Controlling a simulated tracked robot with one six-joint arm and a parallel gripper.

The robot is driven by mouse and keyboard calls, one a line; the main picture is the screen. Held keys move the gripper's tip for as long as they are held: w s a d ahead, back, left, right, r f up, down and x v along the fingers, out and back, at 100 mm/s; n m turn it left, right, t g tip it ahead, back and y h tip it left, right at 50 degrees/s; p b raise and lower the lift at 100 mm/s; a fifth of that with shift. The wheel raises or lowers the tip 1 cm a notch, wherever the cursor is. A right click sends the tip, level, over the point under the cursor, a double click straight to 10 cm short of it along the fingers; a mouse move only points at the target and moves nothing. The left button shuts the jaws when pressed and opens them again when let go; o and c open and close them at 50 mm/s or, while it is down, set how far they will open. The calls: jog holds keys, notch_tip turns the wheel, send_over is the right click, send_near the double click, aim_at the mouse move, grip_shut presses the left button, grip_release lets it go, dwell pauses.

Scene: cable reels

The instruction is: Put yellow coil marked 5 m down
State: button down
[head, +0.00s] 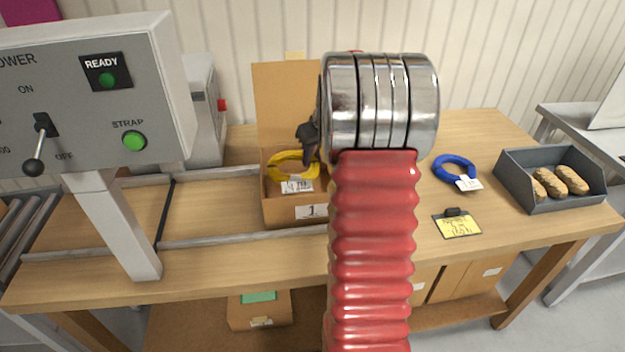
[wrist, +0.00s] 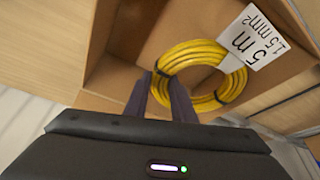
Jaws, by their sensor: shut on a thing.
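The yellow coil (head: 294,165) is in the open cardboard box (head: 285,213) labelled 1, near the box's top opening. In the wrist view the coil (wrist: 228,88) carries a white tag (wrist: 252,38) reading 5 m, 1.5 mm². My gripper (wrist: 170,88) is shut on the coil's near side, its dark fingers pinching the ring. In the head view my gripper (head: 308,140) is partly hidden behind my arm. The box's inner floor and walls show around the coil. I cannot tell whether the coil touches the floor.
A blue coil (head: 454,168) with a white tag lies on the table right of my arm, near a yellow card (head: 457,224). A grey bin (head: 549,205) holds several tan items. A control panel (head: 95,95) stands at the left. Rails (head: 110,252) run beside the box.

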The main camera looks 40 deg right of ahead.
jog(key=shift+f, duration=2.4)
jog(key=shift+f, duration=1.9)
jog(key=c, duration=1.5)
grip_release()
jog(key=shift+f, duration=0.1)
jog(key=v, duration=1.2)
